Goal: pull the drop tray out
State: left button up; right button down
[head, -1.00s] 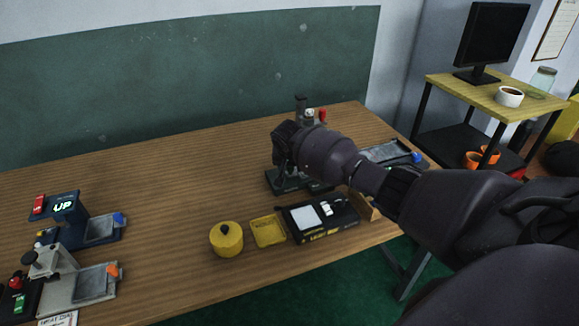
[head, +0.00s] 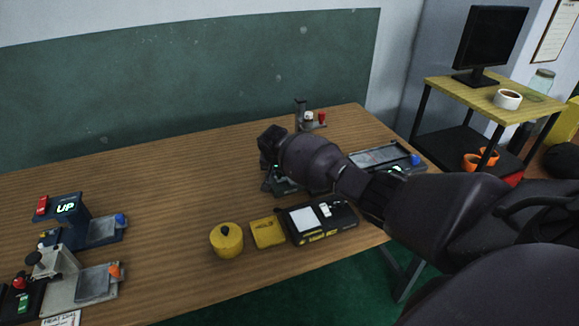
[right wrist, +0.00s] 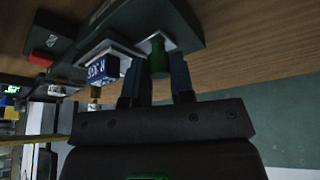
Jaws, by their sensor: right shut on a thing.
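My right gripper (right wrist: 157,72) is shut on a green knob (right wrist: 158,58) in the right wrist view. The knob stands on a pale square seat on a dark device, beside a blue label with white letters (right wrist: 103,68). In the head view my right arm reaches over a dark device (head: 285,184); its fingers and the knob are hidden there. A grey tray with a blue knob (head: 380,156) lies behind the arm at the right. I cannot tell which part is the drop tray. My left gripper is not in view.
A machine marked UP (head: 66,208) and a grey machine (head: 62,280) stand at the left. A yellow pot (head: 227,241), a yellow square (head: 267,232) and a black box (head: 320,221) are along the front. The middle left of the table is clear.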

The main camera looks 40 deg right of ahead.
jog(key=a, duration=0.3)
jog(key=shift+w+a, duration=0.1)
jog(key=shift+w, duration=0.25)
jog(key=shift+w+a, duration=0.1)
jog(key=shift+a, duration=0.25)
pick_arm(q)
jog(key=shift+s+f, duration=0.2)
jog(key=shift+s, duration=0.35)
pick_arm(e)
jog(key=shift+a+f, duration=0.1)
jog(key=shift+a, duration=0.05)
